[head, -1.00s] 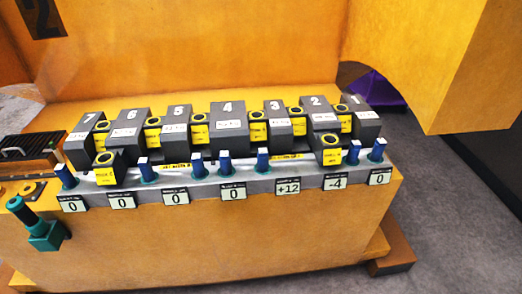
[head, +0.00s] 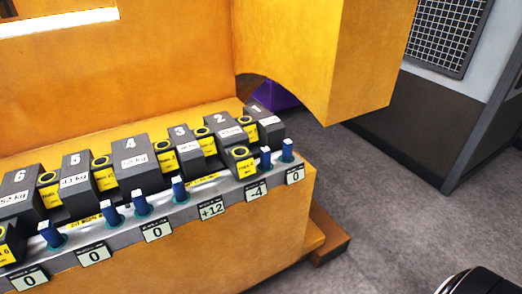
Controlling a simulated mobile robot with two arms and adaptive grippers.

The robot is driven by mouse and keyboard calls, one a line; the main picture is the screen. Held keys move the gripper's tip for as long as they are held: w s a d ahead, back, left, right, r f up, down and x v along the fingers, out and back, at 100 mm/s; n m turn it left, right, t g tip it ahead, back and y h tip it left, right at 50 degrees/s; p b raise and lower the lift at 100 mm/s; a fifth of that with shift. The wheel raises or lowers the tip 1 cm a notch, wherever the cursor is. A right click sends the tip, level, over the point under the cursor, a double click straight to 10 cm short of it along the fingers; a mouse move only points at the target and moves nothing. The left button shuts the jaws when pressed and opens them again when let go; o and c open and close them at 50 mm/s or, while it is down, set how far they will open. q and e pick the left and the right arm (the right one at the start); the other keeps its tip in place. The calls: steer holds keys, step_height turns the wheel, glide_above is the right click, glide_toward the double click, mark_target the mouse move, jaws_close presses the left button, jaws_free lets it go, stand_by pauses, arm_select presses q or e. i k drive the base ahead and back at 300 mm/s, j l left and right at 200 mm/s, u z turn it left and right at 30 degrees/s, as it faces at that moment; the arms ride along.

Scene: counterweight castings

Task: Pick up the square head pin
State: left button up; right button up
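Several blue pins with pale, square-looking tops stand in a row along the grey front ledge. They include a pin (head: 50,236) at the left, one (head: 112,216) and another (head: 140,203) in the middle, one (head: 179,190) further right, and two (head: 265,158) (head: 287,151) at the right end. The heads are small, so I cannot tell which one is the square head pin the task names. Neither of my grippers can be made out in this view.
Dark numbered castings (head: 134,158) and smaller yellow-labelled blocks (head: 239,160) stand behind the pins. Number plates (head: 157,232) line the ledge front; one reads +12, another -4. A yellow overhang (head: 325,60) rises behind. Grey floor (head: 400,185) is open at right. A dark rounded part (head: 480,282) shows lower right.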

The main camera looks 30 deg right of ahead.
mark_target(47, 228)
steer(key=k+j+u, duration=0.1)
steer(key=j+u, duration=0.2)
steer(key=u, duration=0.2)
steer(key=j+u, duration=0.3)
steer(key=u, duration=0.2)
